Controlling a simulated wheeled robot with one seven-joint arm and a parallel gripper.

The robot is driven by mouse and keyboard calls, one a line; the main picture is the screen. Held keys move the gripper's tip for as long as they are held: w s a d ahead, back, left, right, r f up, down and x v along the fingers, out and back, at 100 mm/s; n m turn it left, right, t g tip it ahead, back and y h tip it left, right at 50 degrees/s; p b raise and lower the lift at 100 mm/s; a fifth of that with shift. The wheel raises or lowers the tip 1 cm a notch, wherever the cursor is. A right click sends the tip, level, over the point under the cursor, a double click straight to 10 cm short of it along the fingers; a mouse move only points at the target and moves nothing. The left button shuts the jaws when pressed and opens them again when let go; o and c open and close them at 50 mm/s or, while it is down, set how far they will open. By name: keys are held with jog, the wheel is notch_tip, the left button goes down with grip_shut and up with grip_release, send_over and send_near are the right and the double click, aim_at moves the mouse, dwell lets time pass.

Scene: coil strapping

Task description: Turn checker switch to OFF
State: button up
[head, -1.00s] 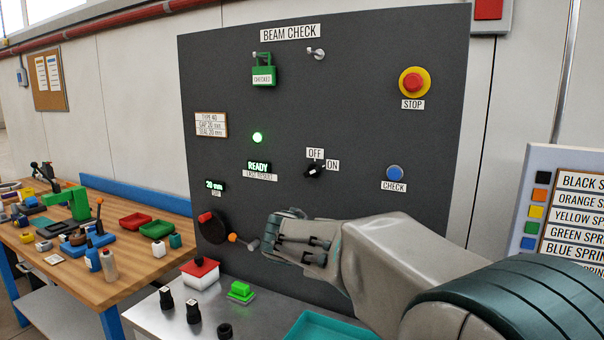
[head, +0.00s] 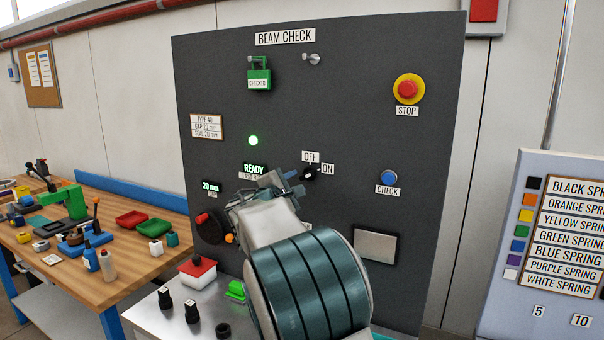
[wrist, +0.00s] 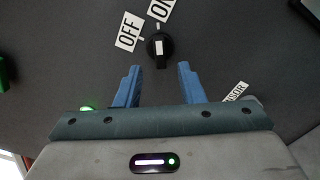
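The checker switch (head: 311,172) is a black knob on the dark BEAM CHECK panel (head: 350,90). In the head view, the OFF label (head: 310,157) is above it and the ON label (head: 327,169) is to its right. In the wrist view, the knob (wrist: 158,50) has a white mark that lines up roughly with the ON label (wrist: 162,9); the OFF label (wrist: 129,31) is to the upper left. My gripper (wrist: 159,72) is open, its two blue fingers spread below the knob, with nothing between them. In the head view, my gripper (head: 294,183) is just left of the knob.
The panel also has a red STOP button (head: 407,89), a blue CHECK button (head: 389,177), a green padlock (head: 259,77) and a dial with a handle (head: 209,228). Below is a metal bench (head: 150,318) with small parts. A workbench (head: 130,262) stands left.

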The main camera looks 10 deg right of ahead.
aim_at(305, 177)
jog(key=p+x, duration=0.1)
jog(key=x, duration=0.4)
grip_shut()
jog(key=shift+n, duration=0.3)
jog(key=n+p, duration=0.1)
jog(key=n, duration=0.4)
jog(key=shift+r+n, duration=0.1)
jog(key=shift+n, duration=0.2)
jog(key=n+p, duration=0.2)
jog(key=n, duration=0.3)
jog(key=shift+n+p, duration=0.3)
